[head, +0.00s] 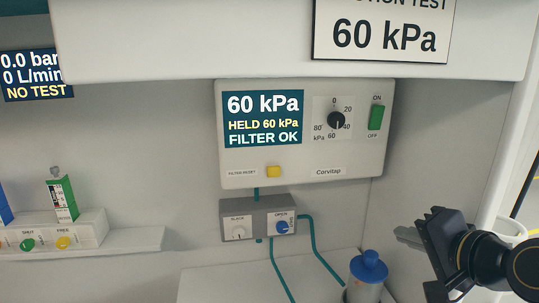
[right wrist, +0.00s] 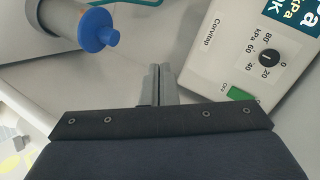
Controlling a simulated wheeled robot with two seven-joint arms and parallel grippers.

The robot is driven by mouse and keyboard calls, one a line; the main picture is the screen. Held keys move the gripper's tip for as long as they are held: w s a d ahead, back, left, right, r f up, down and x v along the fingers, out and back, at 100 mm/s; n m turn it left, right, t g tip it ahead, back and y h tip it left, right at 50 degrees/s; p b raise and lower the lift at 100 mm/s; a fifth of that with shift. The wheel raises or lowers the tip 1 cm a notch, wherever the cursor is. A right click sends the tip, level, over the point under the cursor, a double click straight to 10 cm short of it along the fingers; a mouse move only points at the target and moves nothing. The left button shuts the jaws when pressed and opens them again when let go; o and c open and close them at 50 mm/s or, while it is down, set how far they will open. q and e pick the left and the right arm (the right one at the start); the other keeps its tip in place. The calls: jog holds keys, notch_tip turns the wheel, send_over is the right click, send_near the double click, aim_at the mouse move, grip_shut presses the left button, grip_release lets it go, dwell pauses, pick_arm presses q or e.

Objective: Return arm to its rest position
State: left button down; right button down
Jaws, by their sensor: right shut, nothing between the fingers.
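My right gripper (head: 408,236) is at the lower right of the head view, with its dark body and grey fingers pointing left. In the right wrist view its two fingers (right wrist: 158,84) are closed together with nothing between them. The gripper is apart from the white Corvitap suction unit (head: 305,180), which is to its upper left. The unit's screen (head: 262,118) reads 60 kPa, HELD 60 kPa, FILTER OK. The unit also shows in the right wrist view (right wrist: 222,62). My left gripper is not in view.
A blue-capped canister (head: 369,268) stands just left of my right gripper. A grey valve box (head: 258,219) with teal hoses is below the unit. An overhead cabinet (head: 200,40) juts out above.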

jog(key=s+a+f+n+g+p, duration=0.1)
jog(key=s+a+f+n+g, duration=0.1)
jog(key=s+f, duration=0.6)
jog(key=s+a+f+n+g+p, duration=0.1)
jog(key=s+a+f+n+g, duration=0.1)
jog(key=s+f+n+g, duration=0.3)
jog(key=s+f+n, duration=0.2)
jog(key=s+f, duration=0.2)
jog(key=f, duration=0.1)
jog(key=shift+s+a+p, duration=0.15)
jog(key=shift+a+p, duration=0.15)
jog(key=c, duration=2.2)
grip_release()
